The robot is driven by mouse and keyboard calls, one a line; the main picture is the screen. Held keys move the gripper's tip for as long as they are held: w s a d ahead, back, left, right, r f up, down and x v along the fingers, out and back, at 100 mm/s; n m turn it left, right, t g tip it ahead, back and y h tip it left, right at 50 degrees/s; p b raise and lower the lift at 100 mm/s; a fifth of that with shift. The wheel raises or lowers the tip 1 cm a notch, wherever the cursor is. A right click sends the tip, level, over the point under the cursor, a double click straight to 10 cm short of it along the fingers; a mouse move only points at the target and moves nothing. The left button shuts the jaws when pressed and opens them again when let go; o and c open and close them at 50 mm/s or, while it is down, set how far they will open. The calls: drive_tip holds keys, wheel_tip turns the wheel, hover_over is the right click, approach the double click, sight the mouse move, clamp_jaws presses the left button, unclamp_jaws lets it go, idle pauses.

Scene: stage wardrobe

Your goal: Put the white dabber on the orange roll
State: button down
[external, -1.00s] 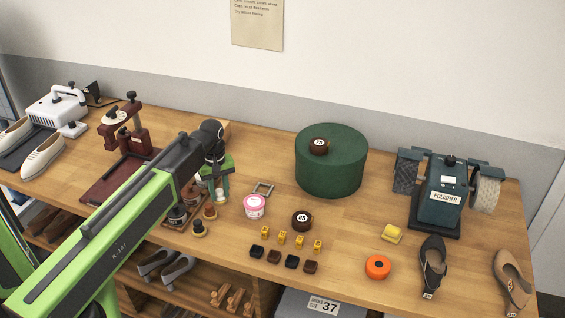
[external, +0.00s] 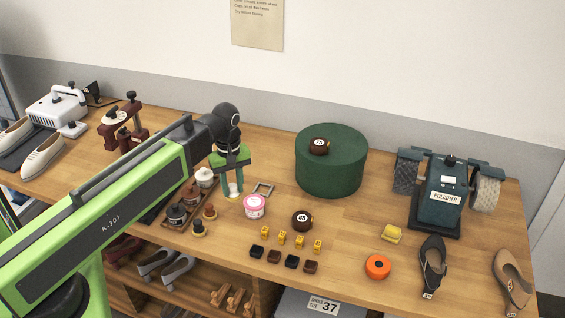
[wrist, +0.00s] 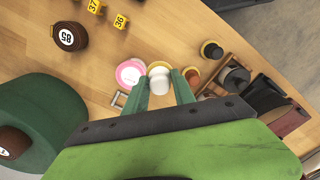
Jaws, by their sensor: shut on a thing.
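My gripper (external: 234,190) is shut on the white dabber (external: 235,188), which shows between the green fingertips just left of the pink-lidded tub. The orange roll (external: 377,267) lies flat near the front right of the table, well to the right of my gripper. It has a dark centre and is outside the wrist view.
A pink-lidded tub (external: 254,206) and a wire buckle (external: 263,189) are close to my gripper.

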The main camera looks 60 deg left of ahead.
drive_tip(key=shift+d+r, duration=0.1)
drive_tip(key=shift+d, duration=0.15)
